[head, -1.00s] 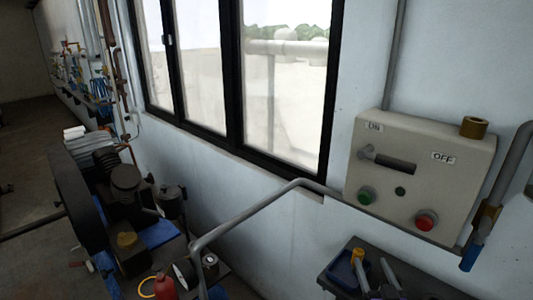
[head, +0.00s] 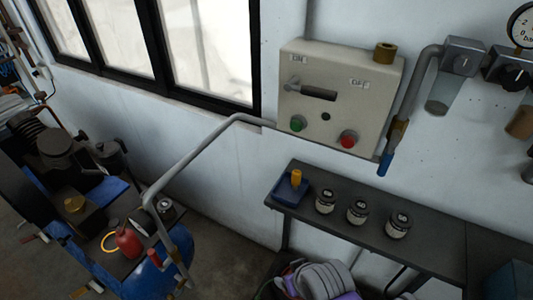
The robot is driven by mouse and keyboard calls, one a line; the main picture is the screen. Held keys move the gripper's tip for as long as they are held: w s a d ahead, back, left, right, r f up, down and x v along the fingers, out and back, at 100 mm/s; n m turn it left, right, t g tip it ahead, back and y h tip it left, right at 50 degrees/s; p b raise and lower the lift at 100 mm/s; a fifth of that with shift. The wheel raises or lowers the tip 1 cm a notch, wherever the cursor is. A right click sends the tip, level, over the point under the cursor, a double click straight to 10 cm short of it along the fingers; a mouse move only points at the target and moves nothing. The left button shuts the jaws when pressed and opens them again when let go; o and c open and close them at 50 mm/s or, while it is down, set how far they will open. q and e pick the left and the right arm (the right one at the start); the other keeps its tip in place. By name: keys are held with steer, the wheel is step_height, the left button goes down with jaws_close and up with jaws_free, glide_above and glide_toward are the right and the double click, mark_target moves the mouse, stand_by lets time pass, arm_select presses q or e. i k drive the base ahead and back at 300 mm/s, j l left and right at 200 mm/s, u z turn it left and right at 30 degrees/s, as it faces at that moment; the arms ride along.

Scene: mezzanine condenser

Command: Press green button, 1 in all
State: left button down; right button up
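The green button (head: 297,123) is a small round knob low on the left side of a beige control box (head: 341,92) on the white wall. A red button (head: 348,138) sits to its right on the same face. A small dark round spot lies between them. The box face is unobstructed. Neither of my grippers shows in the head view.
A grey pipe (head: 192,155) runs from the box's lower edge down to the compressor (head: 60,160) at left. Below the box, a dark shelf (head: 430,258) holds a blue tray (head: 290,193) and several jars. Gauge and filter units hang at right.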

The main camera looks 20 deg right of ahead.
mark_target(296, 125)
steer(key=z, duration=1.25)
